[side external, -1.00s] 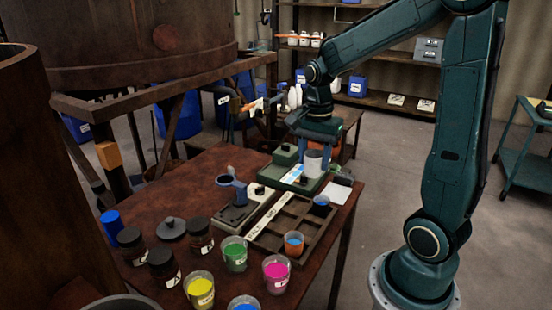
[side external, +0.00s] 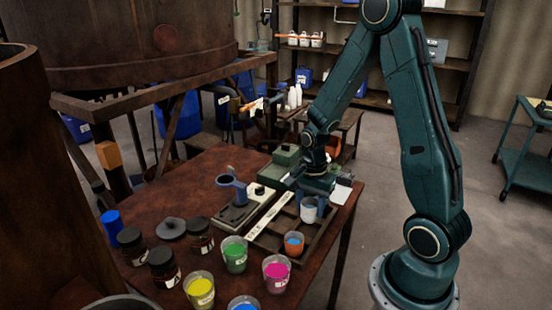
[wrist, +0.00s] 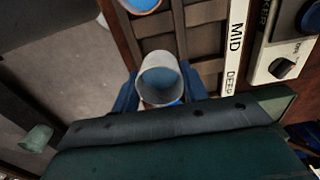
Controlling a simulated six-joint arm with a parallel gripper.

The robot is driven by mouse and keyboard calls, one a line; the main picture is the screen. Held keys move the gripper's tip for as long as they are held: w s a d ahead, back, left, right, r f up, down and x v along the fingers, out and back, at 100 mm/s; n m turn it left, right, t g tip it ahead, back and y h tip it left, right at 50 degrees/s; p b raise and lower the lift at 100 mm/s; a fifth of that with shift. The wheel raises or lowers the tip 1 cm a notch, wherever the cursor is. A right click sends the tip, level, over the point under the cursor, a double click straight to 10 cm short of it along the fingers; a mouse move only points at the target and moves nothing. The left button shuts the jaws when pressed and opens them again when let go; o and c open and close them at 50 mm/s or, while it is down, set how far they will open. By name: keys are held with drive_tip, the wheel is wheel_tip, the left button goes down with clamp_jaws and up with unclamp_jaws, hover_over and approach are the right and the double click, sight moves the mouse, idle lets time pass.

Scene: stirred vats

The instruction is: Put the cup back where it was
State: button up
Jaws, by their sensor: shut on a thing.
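A pale cup (side external: 309,211) is held upright in my gripper (side external: 313,194) at the far right end of the dark compartment tray (side external: 262,242). In the wrist view the cup (wrist: 141,88) stands between the blue fingers of my gripper (wrist: 160,95), and blue shows inside its rim. My gripper is shut on it. The cup's base is hidden, so I cannot tell whether it touches the tray floor. A second cup (side external: 294,246), orange with a blue top, stands in the tray's near right part; its edge also shows in the wrist view (wrist: 143,5).
Cups of yellow (side external: 200,292), green (side external: 234,255) and magenta (side external: 276,275) stand left and in front of the tray, with dark-lidded jars (side external: 163,267) beside them. A stirrer device with a blue holder (side external: 232,190) and a green box (side external: 287,156) flank the tray.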

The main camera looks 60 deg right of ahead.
sight(309, 219)
drive_tip(key=shift+f, duration=0.55)
drive_tip(key=shift+f, duration=0.1)
drive_tip(key=shift+f, duration=1.8)
drive_tip(key=shift+f, duration=0.1)
drive_tip(key=o, duration=1.1)
wheel_tip(309, 219, up, 12)
drive_tip(key=shift+r, duration=0.15)
